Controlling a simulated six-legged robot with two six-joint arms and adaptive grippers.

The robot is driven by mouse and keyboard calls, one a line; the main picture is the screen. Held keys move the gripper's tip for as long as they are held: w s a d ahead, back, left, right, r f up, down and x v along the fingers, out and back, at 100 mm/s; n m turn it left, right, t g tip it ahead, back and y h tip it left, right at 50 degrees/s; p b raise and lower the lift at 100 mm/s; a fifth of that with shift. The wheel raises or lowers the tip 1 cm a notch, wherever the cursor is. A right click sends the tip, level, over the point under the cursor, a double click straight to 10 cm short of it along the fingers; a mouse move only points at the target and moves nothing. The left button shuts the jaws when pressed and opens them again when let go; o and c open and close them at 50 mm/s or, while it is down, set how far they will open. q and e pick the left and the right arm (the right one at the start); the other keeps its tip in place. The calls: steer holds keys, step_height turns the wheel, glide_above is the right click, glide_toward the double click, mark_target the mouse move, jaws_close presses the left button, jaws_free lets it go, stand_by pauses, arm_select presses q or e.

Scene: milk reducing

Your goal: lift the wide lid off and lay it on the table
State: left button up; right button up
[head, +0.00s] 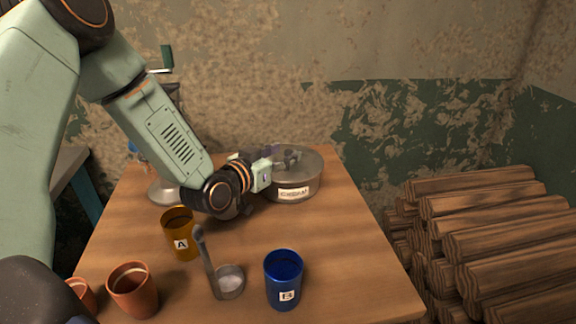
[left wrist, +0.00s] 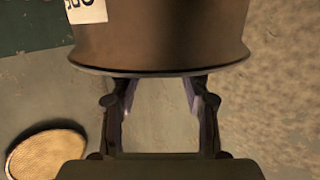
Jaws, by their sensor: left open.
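A wide metal pot (head: 313,186) with a pale label stands at the back of the table (head: 345,260). Its wide grey lid (head: 311,163) is on top. My left gripper (head: 284,160) reaches in from the left over the lid, around its middle, where the knob is hard to make out. In the left wrist view the pot side and label appear upside down (left wrist: 165,35). The gripper's fingers (left wrist: 162,90) stand apart there with a gap between them, and their tips are hidden behind the rim. My right gripper is not in view.
An amber cup A (head: 180,240), a blue cup B (head: 284,282), a ladle (head: 230,285) and terracotta cups (head: 133,292) stand toward the front. A metal object (head: 162,190) is behind my arm. Logs (head: 490,235) lie right of the table. The table's right side is clear.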

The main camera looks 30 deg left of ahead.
arm_select(q)
steer(key=x, duration=0.3)
steer(key=shift+f+b, duration=0.1)
steer(key=shift+b, duration=0.2)
steer(key=shift+s, duration=0.2)
steer(key=shift+w, duration=0.15)
steer(key=c, duration=0.5)
jaws_close()
